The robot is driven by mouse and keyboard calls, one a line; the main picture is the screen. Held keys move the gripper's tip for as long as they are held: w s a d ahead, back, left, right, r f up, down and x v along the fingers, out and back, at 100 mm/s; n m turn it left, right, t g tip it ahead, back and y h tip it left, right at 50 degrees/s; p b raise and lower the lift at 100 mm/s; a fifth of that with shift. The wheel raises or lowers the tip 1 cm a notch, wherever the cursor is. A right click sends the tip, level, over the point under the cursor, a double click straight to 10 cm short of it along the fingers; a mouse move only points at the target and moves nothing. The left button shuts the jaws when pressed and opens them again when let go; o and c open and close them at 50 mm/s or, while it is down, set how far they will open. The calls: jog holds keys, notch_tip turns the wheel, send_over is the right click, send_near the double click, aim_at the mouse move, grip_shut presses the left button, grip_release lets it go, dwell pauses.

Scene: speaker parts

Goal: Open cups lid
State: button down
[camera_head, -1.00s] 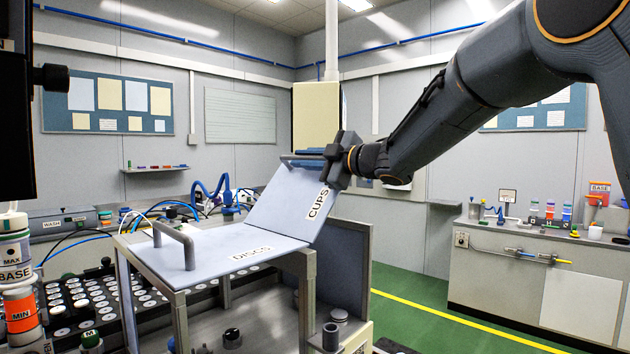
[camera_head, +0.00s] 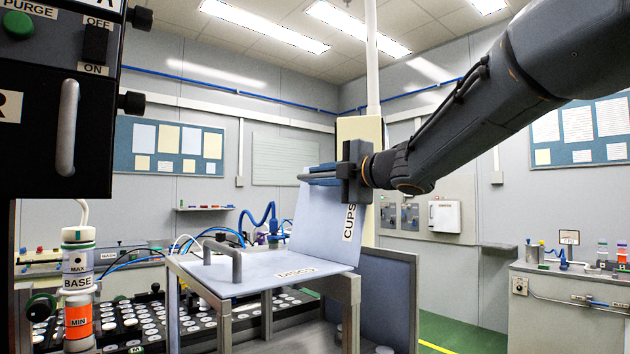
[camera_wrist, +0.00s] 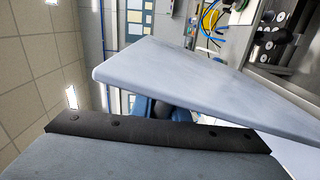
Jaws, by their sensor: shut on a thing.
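The cups lid (camera_head: 322,222), a pale blue panel marked CUPS, stands tilted steeply up from the box in the head view. Its edge and face also show in the wrist view (camera_wrist: 195,75). My gripper (camera_head: 345,174) is shut on the lid's handle (camera_head: 322,174) at the raised top edge. The discs lid (camera_head: 265,275), a flat pale panel marked DISCS with its own grey handle (camera_head: 222,262), lies level on the frame to the left. The inside of the cups compartment is mostly hidden behind the lids.
A tray of white discs (camera_head: 130,325) lies below left. A black panel with knobs (camera_head: 60,120) and a BASE/MIN bottle (camera_head: 78,290) stand at the near left. A pale column (camera_head: 360,130) rises behind the lid. A counter (camera_head: 570,300) stands at the right.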

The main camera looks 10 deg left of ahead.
jog(key=shift+s+r, duration=0.1)
jog(key=shift+r, duration=0.3)
jog(key=c, duration=1.8)
grip_release()
jog(key=shift+o, duration=0.2)
jog(key=shift+f, duration=0.2)
jog(key=b+v, duration=0.1)
jog(key=v, duration=0.6)
jog(key=shift+s+d, duration=0.2)
jog(key=shift+d, duration=0.1)
